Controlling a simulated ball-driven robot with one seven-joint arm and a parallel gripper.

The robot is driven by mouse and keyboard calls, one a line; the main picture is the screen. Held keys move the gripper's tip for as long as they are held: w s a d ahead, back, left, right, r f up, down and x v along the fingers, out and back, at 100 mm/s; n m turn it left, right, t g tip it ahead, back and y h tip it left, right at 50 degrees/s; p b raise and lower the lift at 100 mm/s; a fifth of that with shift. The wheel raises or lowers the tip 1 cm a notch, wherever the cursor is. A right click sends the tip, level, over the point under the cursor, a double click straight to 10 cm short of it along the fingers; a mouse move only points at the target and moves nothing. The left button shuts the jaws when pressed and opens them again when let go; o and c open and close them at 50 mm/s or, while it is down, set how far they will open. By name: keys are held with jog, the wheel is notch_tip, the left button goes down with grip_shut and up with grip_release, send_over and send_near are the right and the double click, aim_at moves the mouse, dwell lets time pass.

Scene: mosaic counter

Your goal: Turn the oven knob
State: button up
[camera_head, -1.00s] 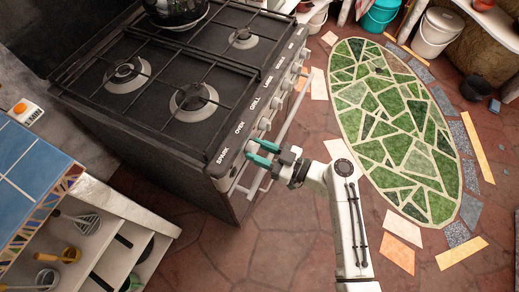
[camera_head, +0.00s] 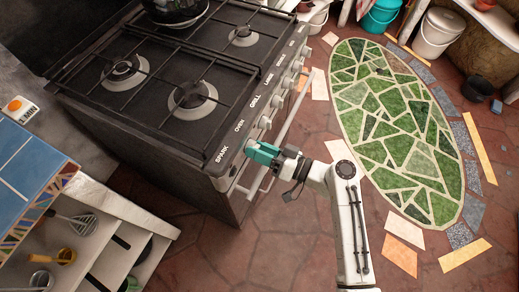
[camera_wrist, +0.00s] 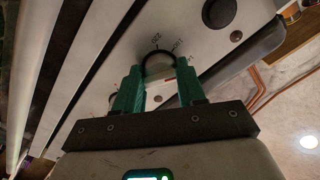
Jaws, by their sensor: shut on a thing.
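The black stove (camera_head: 190,135) stands at the left with a row of knobs along its front edge, labelled SPARK, OVEN, GRILL and more. My gripper (camera_head: 254,151) is at the front panel near the OVEN label, its teal fingers hiding most of the knob in the head view. In the wrist view the round oven knob (camera_wrist: 158,64) sits between the two teal fingers of my gripper (camera_wrist: 158,82), with numbers printed on the panel around it. The fingers are shut on the knob. A neighbouring knob (camera_wrist: 220,12) shows above, outside the fingers.
The oven handle bar (camera_head: 281,132) runs along the stove front, close to my gripper. A blue tiled counter (camera_head: 25,165) with shelves and utensils is at lower left. The floor beside my arm is open, with a green mosaic oval (camera_head: 395,130) at right.

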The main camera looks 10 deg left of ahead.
jog(key=m+p, duration=0.3)
jog(key=m, duration=0.9)
jog(key=shift+r+m, duration=0.1)
jog(key=shift+m, duration=0.2)
dwell(0.4)
jog(key=o, duration=1)
jog(key=shift+o, duration=0.2)
jog(key=v, duration=1.1)
